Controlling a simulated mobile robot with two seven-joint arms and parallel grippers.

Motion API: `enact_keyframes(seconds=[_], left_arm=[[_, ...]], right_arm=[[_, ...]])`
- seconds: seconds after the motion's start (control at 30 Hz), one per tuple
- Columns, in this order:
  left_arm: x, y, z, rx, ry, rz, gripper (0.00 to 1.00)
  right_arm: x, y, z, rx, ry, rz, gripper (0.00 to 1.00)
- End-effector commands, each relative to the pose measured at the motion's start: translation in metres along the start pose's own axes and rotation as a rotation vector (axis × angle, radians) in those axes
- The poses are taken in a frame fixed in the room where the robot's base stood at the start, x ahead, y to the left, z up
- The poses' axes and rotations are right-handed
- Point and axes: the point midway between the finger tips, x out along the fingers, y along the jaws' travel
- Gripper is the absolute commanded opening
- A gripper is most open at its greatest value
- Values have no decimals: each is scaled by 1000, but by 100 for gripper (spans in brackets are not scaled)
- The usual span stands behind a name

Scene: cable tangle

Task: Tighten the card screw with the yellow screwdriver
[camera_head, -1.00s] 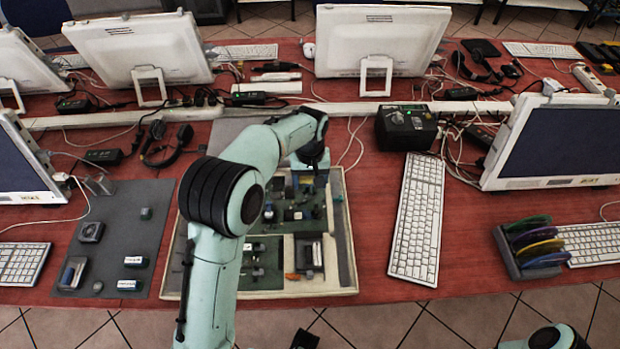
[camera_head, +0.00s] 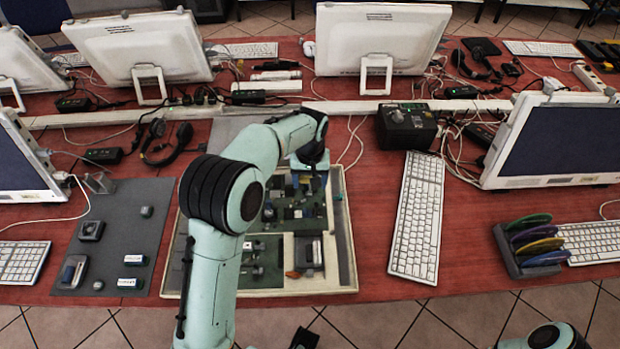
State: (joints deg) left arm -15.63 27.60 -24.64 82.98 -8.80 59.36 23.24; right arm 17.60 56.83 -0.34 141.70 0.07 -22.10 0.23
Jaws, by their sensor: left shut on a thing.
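My left gripper (camera_head: 311,166) points down over the far right part of the open tray (camera_head: 340,288). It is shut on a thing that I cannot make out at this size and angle. Green circuit boards (camera_head: 303,212) with small parts lie in the tray under and in front of it; my arm covers the tray's left part. The card screw is too small to make out. No yellow screwdriver is clearly visible. A small orange piece (camera_head: 292,274) lies in the tray's front compartment. Part of my right arm shows at the bottom right; its gripper is not clearly visible.
A grey mat (camera_head: 115,225) with several small parts lies left of the tray. A white keyboard (camera_head: 416,217) and a black box (camera_head: 406,127) stand to the right. A rack of coloured discs (camera_head: 513,258) is farther right. Monitors and loose cables fill the back.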

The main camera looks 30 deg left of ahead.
Motion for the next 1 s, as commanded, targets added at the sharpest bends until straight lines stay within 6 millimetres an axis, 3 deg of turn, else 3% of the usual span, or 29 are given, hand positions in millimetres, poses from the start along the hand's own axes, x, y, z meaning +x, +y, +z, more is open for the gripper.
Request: enact_keyframes(seconds=[0.4,0.8,1.0], left_arm=[[-1,0,0,417,0,1,31],[-1,0,0,456,0,1,31],[-2,-1,0,628,0,1,31]], right_arm=[[-11,-4,-1,-2,4,-1,52],[-12,-4,-1,-1,4,-1,52],[-18,-7,-1,-2,6,-2,52]])
